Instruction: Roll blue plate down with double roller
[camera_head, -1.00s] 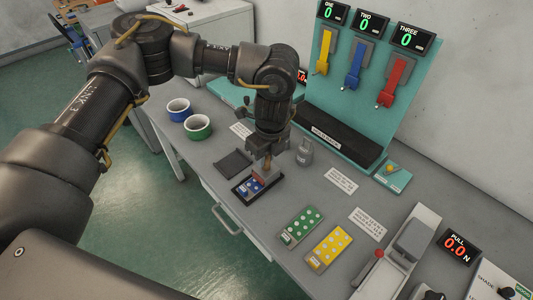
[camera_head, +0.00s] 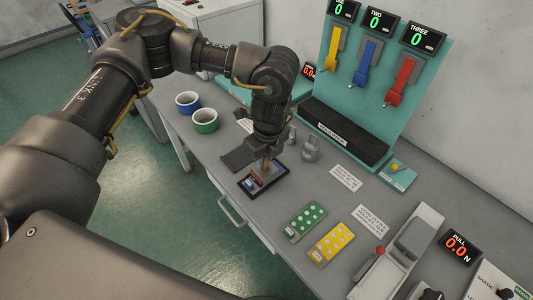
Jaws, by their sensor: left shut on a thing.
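The blue plate (camera_head: 252,185) lies in a dark shallow tray (camera_head: 258,197) near the table's front edge and is partly hidden. My left gripper (camera_head: 266,168) points down over the plate, shut on a small tool, seemingly the double roller (camera_head: 264,176). The tool is low over the plate's middle; I cannot tell whether it touches. The fingers and tool are small and partly hidden. My right gripper is not in view.
A dark flat pad (camera_head: 239,160) and a grey weight-like object (camera_head: 311,150) are close by. Green (camera_head: 306,221) and yellow (camera_head: 329,242) plates lie to the right. A teal board (camera_head: 345,100) rises behind.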

